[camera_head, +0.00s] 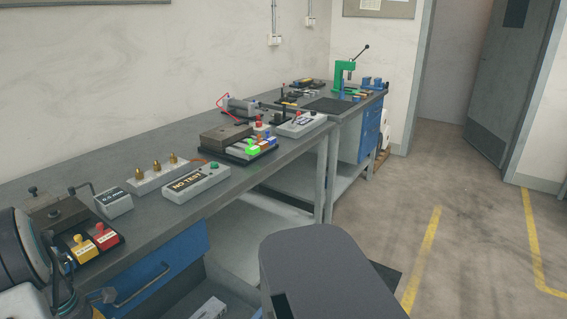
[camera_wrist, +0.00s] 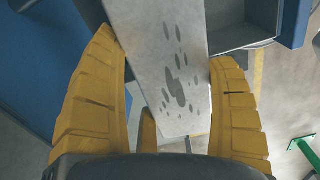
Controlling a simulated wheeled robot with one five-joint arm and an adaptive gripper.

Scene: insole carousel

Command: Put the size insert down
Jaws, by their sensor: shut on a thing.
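In the wrist view the two yellow fingers of my gripper (camera_wrist: 168,100) stand on either side of a pale grey flat piece, which I take to be the size insert (camera_wrist: 150,45). It spans the space between the fingers and bears several dark spots and one larger dark blotch. In the head view my gripper is not clearly seen. A pale piece with dark marks (camera_head: 210,308) shows at the bottom edge; I cannot tell if it is the same one.
A long grey workbench (camera_head: 120,235) carries a "NO TEST" box (camera_head: 195,183), a tray with coloured blocks (camera_head: 240,155) and red and yellow tags (camera_head: 105,237). A green press (camera_head: 343,76) stands at the far end. Blue drawers (camera_head: 160,265) are below. Open floor (camera_head: 460,220) lies right.

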